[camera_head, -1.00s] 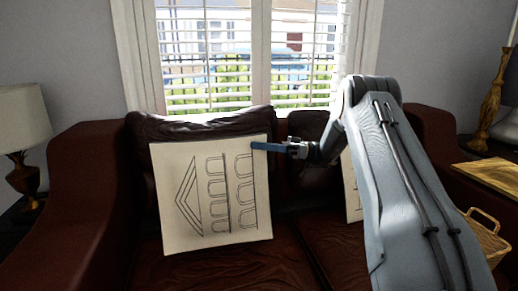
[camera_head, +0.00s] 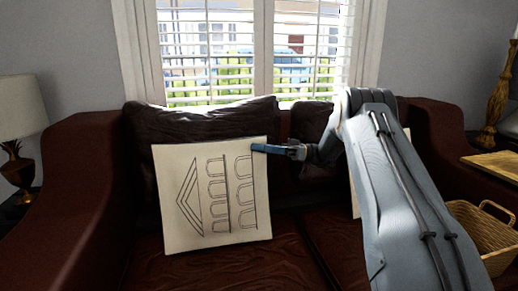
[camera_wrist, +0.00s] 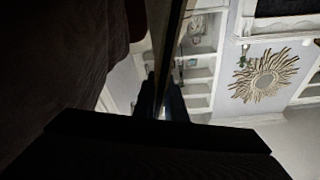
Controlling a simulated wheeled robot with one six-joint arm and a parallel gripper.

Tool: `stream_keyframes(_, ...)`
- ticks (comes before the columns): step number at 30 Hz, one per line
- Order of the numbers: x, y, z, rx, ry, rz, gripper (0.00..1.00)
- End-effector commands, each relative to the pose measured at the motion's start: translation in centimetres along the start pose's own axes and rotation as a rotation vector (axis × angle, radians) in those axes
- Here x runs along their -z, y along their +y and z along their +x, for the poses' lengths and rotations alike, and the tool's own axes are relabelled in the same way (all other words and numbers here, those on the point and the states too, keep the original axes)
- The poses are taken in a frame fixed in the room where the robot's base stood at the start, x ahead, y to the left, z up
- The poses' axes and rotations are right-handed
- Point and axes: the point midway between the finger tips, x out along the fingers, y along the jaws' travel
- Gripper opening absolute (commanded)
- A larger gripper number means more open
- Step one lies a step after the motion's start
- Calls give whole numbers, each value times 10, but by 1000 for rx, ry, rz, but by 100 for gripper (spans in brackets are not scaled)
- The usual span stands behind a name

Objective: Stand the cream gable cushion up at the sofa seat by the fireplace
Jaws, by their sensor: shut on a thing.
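The cream gable cushion (camera_head: 212,195) shows a line drawing of a gable and arched windows, turned on its side. It stands on the left seat of the dark red leather sofa (camera_head: 70,200), slightly tilted, in front of a dark back cushion (camera_head: 200,122). My gripper (camera_head: 262,148) is at the cushion's upper right corner, shut on its edge. In the wrist view the blue-grey fingers (camera_wrist: 160,98) close on a thin edge. A second cream cushion, partly hidden behind my arm, shows on the right seat.
A lamp (camera_head: 20,110) stands at the left. A wicker basket (camera_head: 485,235) and a wooden-topped table (camera_head: 495,164) are at the right. A window is behind the sofa. The wrist view shows white shelves and a sunburst mirror (camera_wrist: 262,80).

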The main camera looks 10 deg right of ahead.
Motion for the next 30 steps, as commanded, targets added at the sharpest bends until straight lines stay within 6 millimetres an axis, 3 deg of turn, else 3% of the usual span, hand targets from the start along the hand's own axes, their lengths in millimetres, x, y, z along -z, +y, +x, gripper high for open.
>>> stream_keyframes(1, 1, 0, 0, 1, 1, -1, 0)
stream_keyframes(2, 1, 0, 0, 1, 1, -1, 14)
stream_keyframes(3, 1, 0, 0, 1, 1, -1, 21)
stream_keyframes(6, 1, 0, 0, 1, 1, -1, 33)
stream_keyframes(17, -1, 0, -7, -1, 0, 1, 33)
stream_keyframes(30, 0, 0, -70, -1, 1, 0, 33)
